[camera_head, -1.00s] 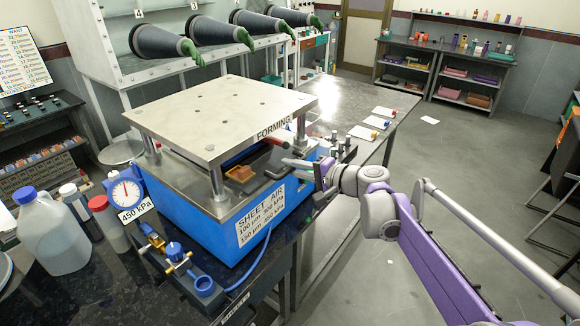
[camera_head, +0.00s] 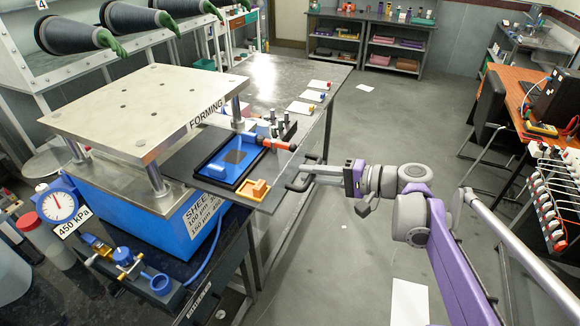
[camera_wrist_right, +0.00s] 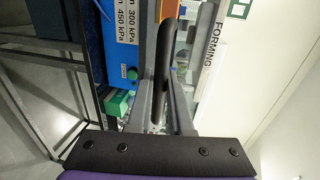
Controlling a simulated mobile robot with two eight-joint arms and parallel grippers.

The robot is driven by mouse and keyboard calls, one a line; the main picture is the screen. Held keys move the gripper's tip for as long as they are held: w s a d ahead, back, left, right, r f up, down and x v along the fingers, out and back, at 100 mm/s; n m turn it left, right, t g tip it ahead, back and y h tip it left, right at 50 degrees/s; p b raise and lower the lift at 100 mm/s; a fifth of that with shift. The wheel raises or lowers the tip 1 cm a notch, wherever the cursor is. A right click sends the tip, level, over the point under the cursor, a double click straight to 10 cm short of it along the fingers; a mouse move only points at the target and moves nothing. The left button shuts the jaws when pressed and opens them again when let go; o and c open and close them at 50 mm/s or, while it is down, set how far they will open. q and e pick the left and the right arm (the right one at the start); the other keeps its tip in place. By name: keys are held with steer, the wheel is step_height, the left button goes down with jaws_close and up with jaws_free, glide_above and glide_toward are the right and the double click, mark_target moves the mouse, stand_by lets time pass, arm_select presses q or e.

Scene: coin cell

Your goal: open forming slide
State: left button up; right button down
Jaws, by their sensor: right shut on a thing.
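The forming press (camera_head: 140,110) has a thick metal top plate marked FORMING and a blue base. Its slide (camera_head: 190,167), a dark flat tray, sticks out to the right from under the top plate. On it are a blue frame (camera_head: 215,175) with a grey square inside and a small orange block (camera_head: 254,189). My right gripper (camera_head: 303,175) is shut on the black slide handle (camera_head: 293,185) at the tray's right edge. In the right wrist view the handle (camera_wrist_right: 163,62) stands between the fingers (camera_wrist_right: 160,108). My left gripper is not in view.
A pressure gauge (camera_head: 59,206) reading 450 kPa and a blue valve fitting (camera_head: 160,283) stand at the front left. An orange bench (camera_head: 540,110) with equipment is at the right. The floor (camera_head: 390,130) between is open.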

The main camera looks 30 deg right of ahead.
steer(key=shift+f+v, duration=0.25)
steer(key=shift+v, duration=0.85)
steer(key=c, duration=0.8)
jaws_free()
steer(key=shift+c, duration=0.2)
steer(key=shift+s+d, duration=0.1)
steer(key=b+v, duration=0.1)
steer(key=v, duration=0.9)
steer(key=shift+s+d, duration=0.15)
steer(key=shift+s, duration=0.1)
